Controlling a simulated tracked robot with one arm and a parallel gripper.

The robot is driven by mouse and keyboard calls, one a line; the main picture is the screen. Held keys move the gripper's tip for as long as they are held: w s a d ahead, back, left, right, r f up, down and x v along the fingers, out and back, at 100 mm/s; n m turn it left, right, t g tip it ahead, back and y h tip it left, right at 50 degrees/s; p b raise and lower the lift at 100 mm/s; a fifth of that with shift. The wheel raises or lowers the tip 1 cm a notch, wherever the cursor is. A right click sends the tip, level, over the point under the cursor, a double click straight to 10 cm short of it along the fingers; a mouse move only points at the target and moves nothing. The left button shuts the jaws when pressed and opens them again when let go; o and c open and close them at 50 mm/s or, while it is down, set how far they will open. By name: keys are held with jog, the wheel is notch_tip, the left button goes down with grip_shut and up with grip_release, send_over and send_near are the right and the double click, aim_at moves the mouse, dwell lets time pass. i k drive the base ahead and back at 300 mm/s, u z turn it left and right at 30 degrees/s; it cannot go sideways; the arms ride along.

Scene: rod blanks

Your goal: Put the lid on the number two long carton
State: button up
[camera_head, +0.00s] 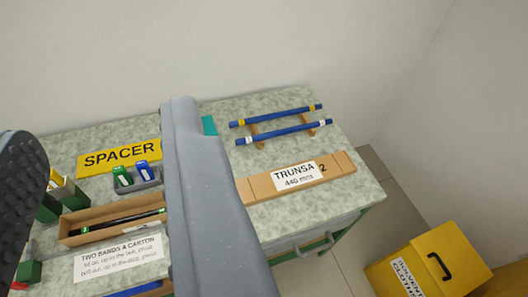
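A long brown cardboard piece (259,187) lies on the right part of the bench, with a white "TRUNSA 440 mm" label and a "2" near its right end. I cannot tell if it is a closed carton or a loose lid; its left end is hidden behind my grey finger. An open long carton (80,239) lies left of that finger, with a dark, green-banded rod inside. Its number does not show. My gripper (100,119) is open, one dark ribbed finger at the left edge and one long grey finger across the middle. Nothing shows held between them.
Two blue rods (285,132) with bands rest on a wooden rack at the back right. A yellow "SPACER" sign (120,153), a grey holder (140,184) and a white "TWO BANDS A CARTON" card (122,265) are left. A yellow bin (435,270) stands off the bench, lower right.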

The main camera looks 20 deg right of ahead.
aim_at(131, 206)
jog(key=i, duration=1)
jog(key=z, duration=0.25)
